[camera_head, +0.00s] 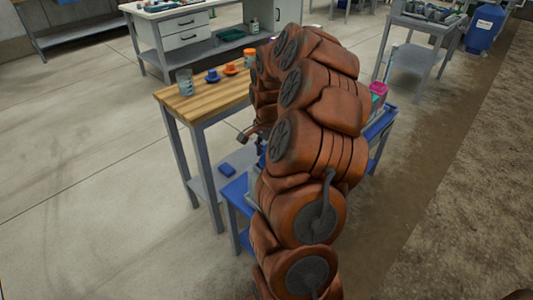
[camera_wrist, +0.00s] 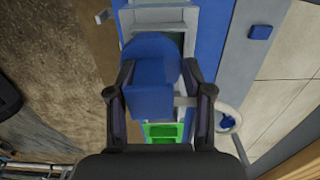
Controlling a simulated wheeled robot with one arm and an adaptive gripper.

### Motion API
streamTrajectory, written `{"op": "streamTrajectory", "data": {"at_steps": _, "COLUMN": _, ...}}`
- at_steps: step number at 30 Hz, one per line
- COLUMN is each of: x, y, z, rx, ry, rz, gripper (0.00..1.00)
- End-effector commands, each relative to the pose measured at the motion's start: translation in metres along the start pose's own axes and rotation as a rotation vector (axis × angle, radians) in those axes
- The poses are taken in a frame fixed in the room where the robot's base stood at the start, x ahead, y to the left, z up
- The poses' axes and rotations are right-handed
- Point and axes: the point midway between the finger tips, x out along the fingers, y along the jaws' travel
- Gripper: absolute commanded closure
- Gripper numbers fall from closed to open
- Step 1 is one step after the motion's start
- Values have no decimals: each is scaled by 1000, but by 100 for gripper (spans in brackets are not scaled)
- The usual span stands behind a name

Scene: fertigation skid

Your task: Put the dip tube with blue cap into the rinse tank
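In the wrist view a blue blocky piece with a rounded top (camera_wrist: 152,88), seemingly the blue cap of the dip tube, sits between the two fingers of my gripper (camera_wrist: 157,75). The fingers press against its two sides. The tube below it is hidden. I cannot pick out the rinse tank for certain in either view.
Beneath the gripper lie a blue surface with grey bins and a green tray (camera_wrist: 163,132). In the head view a wooden-topped table (camera_head: 205,98) carries a clear beaker (camera_head: 185,82), small blue and orange items and an orange-lidded jar (camera_head: 250,58). A blue bench (camera_head: 235,190) stands behind my arm.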

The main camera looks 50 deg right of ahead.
Motion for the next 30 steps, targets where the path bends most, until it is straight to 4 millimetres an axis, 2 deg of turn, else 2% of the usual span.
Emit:
{"op": "streamTrajectory", "data": {"at_steps": 10, "x": -1, "y": 0, "z": 0, "rx": 0, "ry": 0, "rz": 0, "gripper": 40}}
{"op": "streamTrajectory", "data": {"at_steps": 14, "x": -8, "y": 0, "z": 0, "rx": 1, "ry": 2, "rz": -2, "gripper": 40}}
{"op": "streamTrajectory", "data": {"at_steps": 30, "x": -100, "y": -1, "z": -1, "rx": 1, "ry": 3, "rz": -2, "gripper": 40}}
